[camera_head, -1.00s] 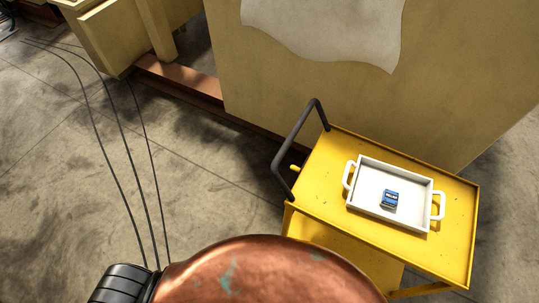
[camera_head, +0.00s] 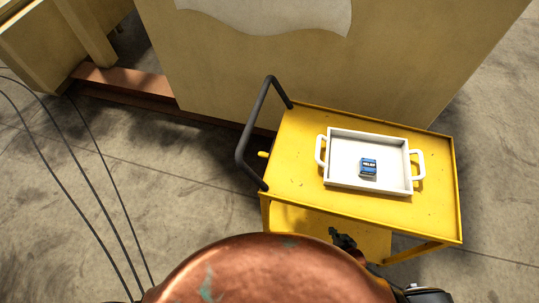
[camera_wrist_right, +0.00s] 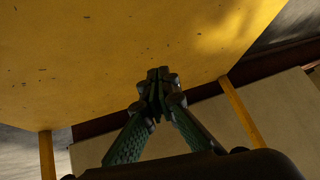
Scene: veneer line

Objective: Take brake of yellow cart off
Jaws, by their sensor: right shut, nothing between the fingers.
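The yellow cart (camera_head: 290,180) stands with its dark push handle (camera_head: 254,125) on its left side. A small yellow knob (camera_head: 263,154) sticks out by the handle; I cannot tell whether it is the brake. My right gripper (camera_head: 343,239) is in front of the cart's near side, its fingers over the lower shelf in the picture. In the right wrist view its fingers (camera_wrist_right: 158,78) are together and empty, against a yellow cart surface (camera_wrist_right: 100,60) with legs; I cannot tell whether they touch. My left gripper is out of view.
A white tray (camera_head: 330,181) with a blue box (camera_head: 369,167) stands on the cart's top. A large tan panel (camera_head: 300,70) stands behind the cart. Dark cables (camera_head: 85,195) show at the left. The concrete floor left of the cart is clear.

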